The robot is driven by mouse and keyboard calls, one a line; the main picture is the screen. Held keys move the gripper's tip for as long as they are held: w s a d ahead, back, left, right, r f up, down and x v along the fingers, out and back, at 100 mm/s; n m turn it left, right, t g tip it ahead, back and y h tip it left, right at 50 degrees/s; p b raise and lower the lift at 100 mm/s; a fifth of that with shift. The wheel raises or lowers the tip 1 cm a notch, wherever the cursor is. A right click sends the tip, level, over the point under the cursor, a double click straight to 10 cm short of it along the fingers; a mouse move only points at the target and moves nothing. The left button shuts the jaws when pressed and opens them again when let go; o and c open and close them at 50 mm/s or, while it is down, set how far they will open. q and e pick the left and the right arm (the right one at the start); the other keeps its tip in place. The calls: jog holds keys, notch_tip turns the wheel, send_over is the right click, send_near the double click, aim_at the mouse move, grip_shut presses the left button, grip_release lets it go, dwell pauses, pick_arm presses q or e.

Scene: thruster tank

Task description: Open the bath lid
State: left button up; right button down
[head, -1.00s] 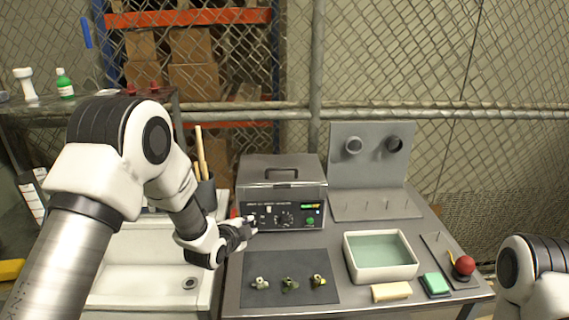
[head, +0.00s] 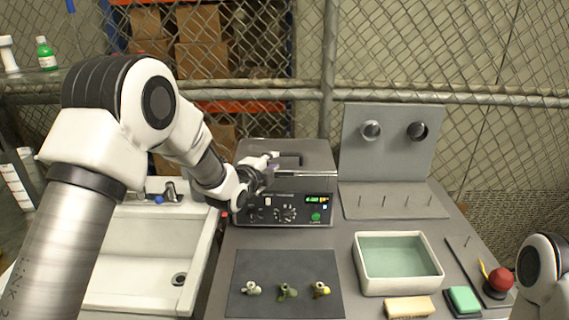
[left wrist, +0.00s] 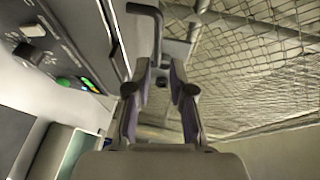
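The bath (head: 283,211) is a dark grey box with a control panel on its front, standing at the back of the bench. Its lid (head: 315,160) is closed on top. The lid's dark handle (head: 290,160) is partly behind my left gripper (head: 272,165). In the left wrist view, the handle (left wrist: 157,38) lies just ahead of the left gripper (left wrist: 161,75), whose two purple-padded fingers are apart. Its end lies near the gap between the fingers; I cannot tell whether they touch it. My right gripper is out of view.
A grey mat (head: 285,272) holds three small fittings in front of the bath. A tub of greenish liquid (head: 358,265) and a pegged stand (head: 376,150) are to the right. A white sink (head: 150,250) lies left. A wire fence stands behind.

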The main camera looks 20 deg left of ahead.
aim_at(283, 155)
pick_arm(q)
jog(key=p+x, duration=0.2)
jog(key=x, duration=0.5)
jog(key=shift+w+p, duration=0.2)
jog(key=shift+p, duration=0.15)
jog(key=shift+w+d+f, duration=0.1)
jog(key=shift+w+f, duration=0.2)
jog(key=shift+w, duration=0.25)
grip_shut()
